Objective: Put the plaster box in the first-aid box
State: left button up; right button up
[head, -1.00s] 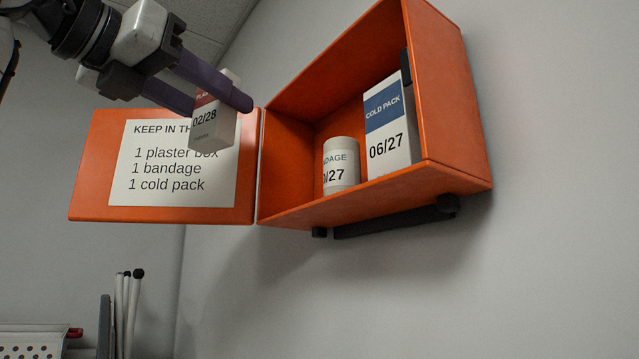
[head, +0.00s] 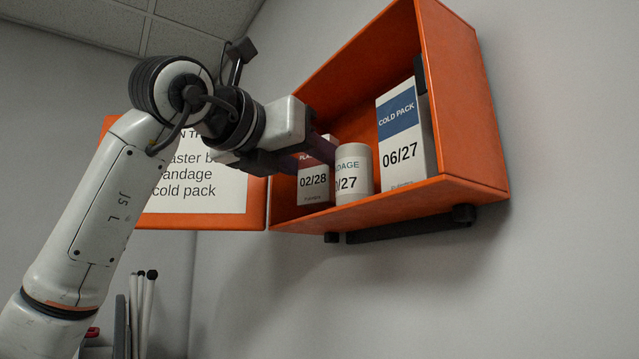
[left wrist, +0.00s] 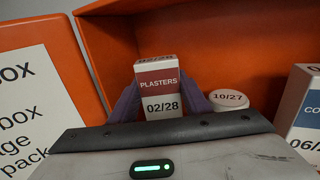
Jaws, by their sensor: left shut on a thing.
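The plaster box (head: 314,182), white with a red band and "02/28", is upright inside the orange first-aid box (head: 455,100), at its left end beside the bandage. It also shows in the left wrist view (left wrist: 160,92). My left gripper (head: 310,158) reaches into the first-aid box from the left. Its purple fingers are on both sides of the plaster box, shut on it. Whether the box's base touches the floor of the first-aid box is hard to tell. My right gripper is in neither view.
The round white bandage (head: 354,172) stands close right of the plaster box. The cold pack (head: 404,140) stands further right. The open lid with its list (head: 190,195) hangs at the left, partly behind my arm. White rods (head: 146,310) stand below.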

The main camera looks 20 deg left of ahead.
pick_arm(q)
jog(key=shift+f, duration=0.85)
jog(key=shift+w+f, duration=0.2)
jog(key=shift+f, duration=0.2)
jog(key=o, duration=0.8)
jog(key=shift+f, duration=0.1)
jog(key=shift+o, duration=0.2)
jog(key=b+v, duration=0.2)
jog(key=v, duration=1)
jog(key=shift+r+b, duration=0.2)
jog(key=shift+b, duration=0.1)
